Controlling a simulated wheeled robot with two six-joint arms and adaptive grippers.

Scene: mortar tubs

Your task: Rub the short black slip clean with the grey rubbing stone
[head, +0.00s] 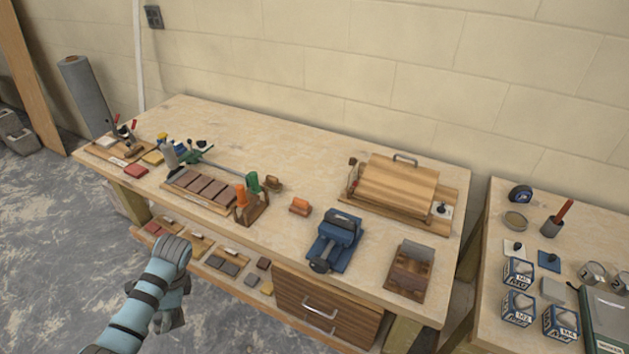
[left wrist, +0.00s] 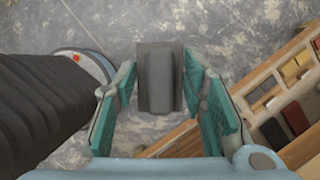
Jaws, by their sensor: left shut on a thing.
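My left gripper (head: 172,318) is low in front of the bench's lower shelf, over the floor. In the left wrist view the left gripper (left wrist: 160,95) is shut on a dark grey block, which looks like the grey rubbing stone (left wrist: 158,80). The stone is hidden behind the arm in the head view. Several short slips lie on the lower shelf. A dark one, possibly the short black slip (head: 251,280), is to the right of my gripper; I cannot tell for sure which is meant. My right gripper is not in view.
The bench top (head: 270,135) holds a blue vice (head: 337,235), a rack of brown slips (head: 203,188), a wooden press (head: 395,185) and a brown wooden holder (head: 407,275). A drawer (head: 325,305) is shut below. A second table (head: 495,225) with tins stands at right.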

